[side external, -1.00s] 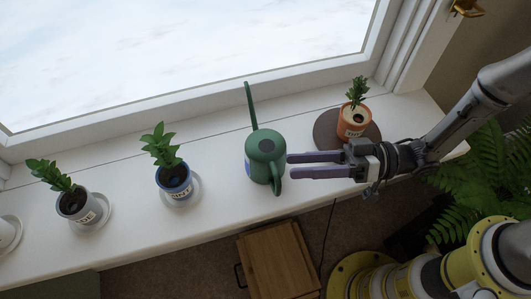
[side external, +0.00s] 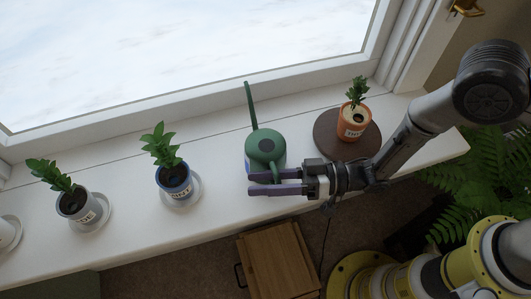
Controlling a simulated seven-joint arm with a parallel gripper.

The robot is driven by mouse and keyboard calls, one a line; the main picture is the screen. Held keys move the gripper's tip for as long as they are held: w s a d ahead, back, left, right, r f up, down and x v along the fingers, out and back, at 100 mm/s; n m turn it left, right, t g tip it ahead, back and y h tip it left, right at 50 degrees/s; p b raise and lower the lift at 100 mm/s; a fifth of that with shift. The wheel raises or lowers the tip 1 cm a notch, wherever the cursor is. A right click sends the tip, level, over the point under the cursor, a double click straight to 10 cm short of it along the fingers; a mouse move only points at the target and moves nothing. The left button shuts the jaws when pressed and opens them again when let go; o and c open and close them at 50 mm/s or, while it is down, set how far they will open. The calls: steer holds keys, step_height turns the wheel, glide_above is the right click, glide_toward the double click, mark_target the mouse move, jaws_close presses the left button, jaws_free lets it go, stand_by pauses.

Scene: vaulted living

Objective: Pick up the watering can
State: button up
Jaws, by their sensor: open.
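A green watering can (side external: 266,146) stands upright on the white window sill, with its long thin spout pointing toward the window. My gripper (side external: 250,184) comes in from the right. Its two purple fingers are spread apart and point left, at the near side of the can, where the handle is.
An orange pot (side external: 352,124) stands on a round brown mat (side external: 326,139) close behind my gripper. A blue pot (side external: 175,183) and a grey pot (side external: 77,206) with plants stand to the left on saucers. The sill (side external: 222,165) is clear between the blue pot and can.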

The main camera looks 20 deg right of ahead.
steer(key=shift+a, duration=0.1)
jaws_close()
stand_by(1.3)
steer(key=shift+r, duration=0.2)
